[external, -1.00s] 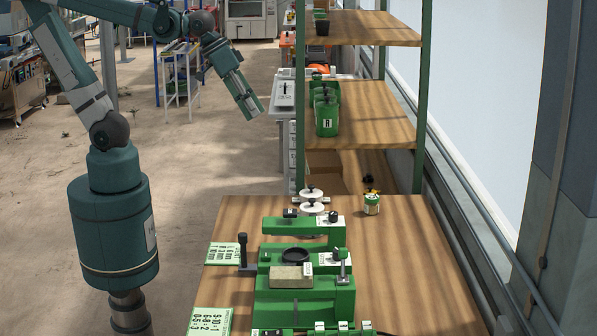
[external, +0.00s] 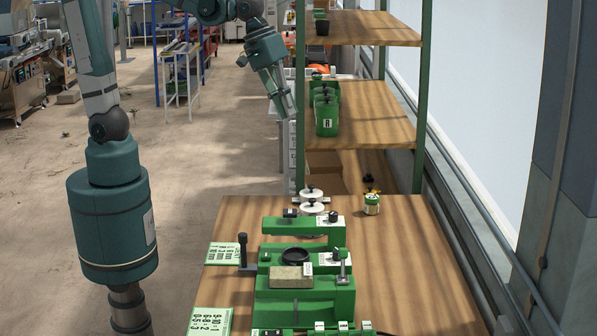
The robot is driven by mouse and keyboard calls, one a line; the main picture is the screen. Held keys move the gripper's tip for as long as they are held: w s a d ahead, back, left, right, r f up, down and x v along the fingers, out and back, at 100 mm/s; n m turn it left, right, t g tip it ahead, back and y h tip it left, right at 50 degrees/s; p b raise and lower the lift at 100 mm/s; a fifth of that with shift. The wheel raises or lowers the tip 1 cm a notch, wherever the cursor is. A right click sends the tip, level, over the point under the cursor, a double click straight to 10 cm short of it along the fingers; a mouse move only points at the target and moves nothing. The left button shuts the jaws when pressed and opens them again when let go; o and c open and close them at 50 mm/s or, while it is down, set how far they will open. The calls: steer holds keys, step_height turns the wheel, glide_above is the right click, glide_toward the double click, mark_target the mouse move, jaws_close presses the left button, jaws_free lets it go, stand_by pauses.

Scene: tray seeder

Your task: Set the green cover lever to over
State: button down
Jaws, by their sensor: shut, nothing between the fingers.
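The green seeder machine (external: 275,304) stands on the wooden table. A grey lever (external: 342,266) stands upright on a small white plate at its right side. A black post-like lever (external: 242,250) stands upright at its left side. The labels are too small to read, so I cannot tell which is the cover lever or its marked positions. My gripper (external: 289,112) is in the air at the upper middle, pointing down and to the right, near the left edge of the shelf. It is shut and empty, well away from both levers.
A green shelf rack (external: 378,120) with wooden boards stands behind the table, close to my gripper. Green bins (external: 326,110) sit on its middle board. A small green and white pot (external: 371,203) stands on the table. The right part of the table (external: 415,260) is clear.

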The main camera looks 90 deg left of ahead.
mark_target(343, 263)
steer(key=w+d+f+n+g+p, duration=0.1)
steer(key=w+d+n, duration=0.1)
steer(key=w+d, duration=0.4)
steer(key=w+d+f+n+g+p, duration=0.1)
steer(key=w+d+n, duration=0.2)
steer(key=d, duration=0.5)
steer(key=w+d+f+n+g+p, duration=0.1)
steer(key=d+f, duration=0.3)
steer(key=d, duration=0.5)
steer(key=w+d+f+n+g+p, duration=0.1)
steer(key=w+d+f+n, duration=0.3)
steer(key=d, duration=0.6)
steer(key=shift+f+p, duration=0.3)
steer(key=shift+p, duration=0.25)
steer(key=shift+f, duration=0.1)
steer(key=f, duration=0.6)
steer(key=d+f, duration=0.1)
steer(key=f, duration=0.2)
steer(key=shift+f, duration=0.25)
steer(key=shift+d+p, duration=0.25)
steer(key=shift+p, duration=0.05)
steer(key=shift+d+r, duration=0.35)
steer(key=shift+d, duration=0.45)
steer(key=shift+d+r, duration=0.3)
steer(key=shift+d, duration=0.45)
steer(key=shift+d+r+y, duration=0.15)
steer(key=shift+y, duration=0.25)
